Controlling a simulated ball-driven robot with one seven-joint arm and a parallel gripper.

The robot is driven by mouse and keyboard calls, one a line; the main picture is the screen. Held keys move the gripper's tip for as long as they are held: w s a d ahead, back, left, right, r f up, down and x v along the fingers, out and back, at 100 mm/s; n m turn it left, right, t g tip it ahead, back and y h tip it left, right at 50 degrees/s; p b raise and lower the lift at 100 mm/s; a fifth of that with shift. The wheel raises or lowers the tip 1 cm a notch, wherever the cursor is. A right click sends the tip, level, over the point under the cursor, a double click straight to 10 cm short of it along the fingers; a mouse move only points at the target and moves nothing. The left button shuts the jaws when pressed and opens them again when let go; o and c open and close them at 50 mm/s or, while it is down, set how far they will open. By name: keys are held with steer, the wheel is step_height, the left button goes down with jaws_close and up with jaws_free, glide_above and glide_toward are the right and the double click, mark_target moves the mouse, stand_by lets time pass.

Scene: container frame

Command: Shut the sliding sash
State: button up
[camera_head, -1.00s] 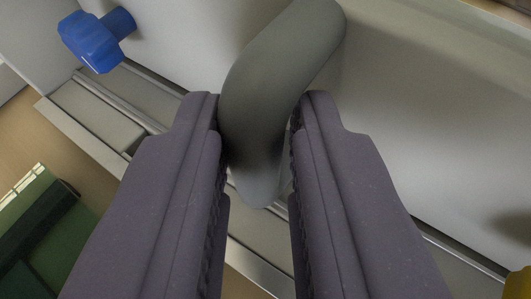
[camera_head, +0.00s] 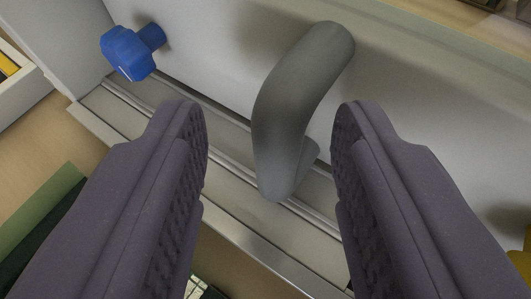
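The grey curved handle (camera_head: 287,113) is fixed to a pale panel, which looks like the sash (camera_head: 420,120), in the upper middle of the view. My gripper (camera_head: 269,125) is open, with its two dark purple fingers wide apart. The handle stands between the fingers, with a clear gap on each side. Its lower end shows in front of the metal track (camera_head: 225,160) that runs along the panel's foot.
A blue knob (camera_head: 130,52) sticks out at the upper left. A yellow object (camera_head: 522,262) shows at the right edge. A green object (camera_head: 40,215) lies at the lower left on a tan surface (camera_head: 50,135). A white-edged tray (camera_head: 22,92) is at the left edge.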

steer(key=p+v, duration=0.1)
steer(key=v, duration=0.5)
steer(key=shift+f, duration=0.15)
steer(key=shift+s, duration=0.1)
